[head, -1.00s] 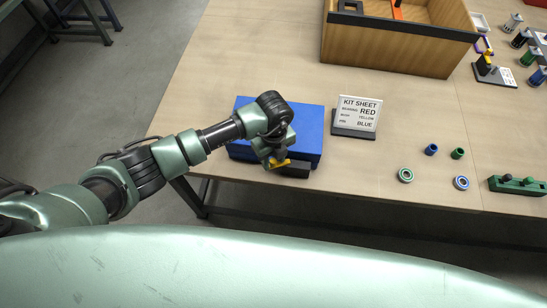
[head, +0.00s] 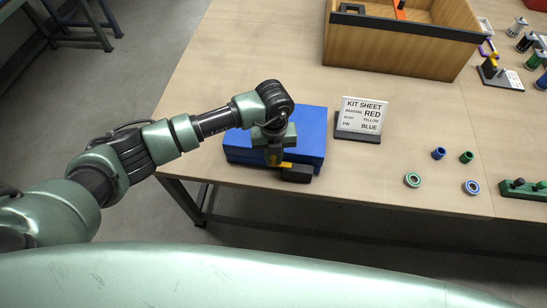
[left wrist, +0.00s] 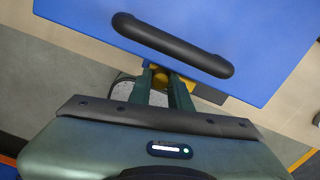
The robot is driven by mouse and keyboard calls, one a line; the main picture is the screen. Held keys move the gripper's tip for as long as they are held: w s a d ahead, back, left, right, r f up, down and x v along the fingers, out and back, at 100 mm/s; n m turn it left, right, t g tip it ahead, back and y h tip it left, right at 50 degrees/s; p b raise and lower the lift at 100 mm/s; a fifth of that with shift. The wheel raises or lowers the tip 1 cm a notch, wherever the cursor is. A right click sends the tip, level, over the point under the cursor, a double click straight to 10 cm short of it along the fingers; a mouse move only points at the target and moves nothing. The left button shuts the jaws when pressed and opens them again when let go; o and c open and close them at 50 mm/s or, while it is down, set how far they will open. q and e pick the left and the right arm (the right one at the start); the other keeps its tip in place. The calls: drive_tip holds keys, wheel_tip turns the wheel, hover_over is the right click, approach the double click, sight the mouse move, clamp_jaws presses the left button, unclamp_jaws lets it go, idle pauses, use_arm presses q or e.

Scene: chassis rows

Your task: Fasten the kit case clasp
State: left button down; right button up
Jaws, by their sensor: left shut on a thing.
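The blue kit case (head: 309,130) lies near the table's front edge, and its lid looks down. In the left wrist view its blue top (left wrist: 240,30) carries a black handle (left wrist: 172,45). A yellow clasp (head: 287,165) sits at the front side of the case, beside a black block (head: 298,174). My left gripper (head: 273,160) points down at this front side, shut on the clasp. In the left wrist view the yellow clasp (left wrist: 160,78) shows at the fingertips, partly hidden by the fingers. My right gripper is not in view.
A kit sheet stand (head: 361,118) stands right of the case. Green and blue rings (head: 412,180) and small cylinders (head: 439,153) lie farther right, near a green holder (head: 522,189). A wooden crate (head: 400,45) is at the back. The table left of the case is clear.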

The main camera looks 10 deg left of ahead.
sight(273, 158)
use_arm(q)
drive_tip(key=c, duration=1.3)
unclamp_jaws()
drive_tip(key=shift+r+b, duration=0.95)
drive_tip(key=shift+r, duration=3)
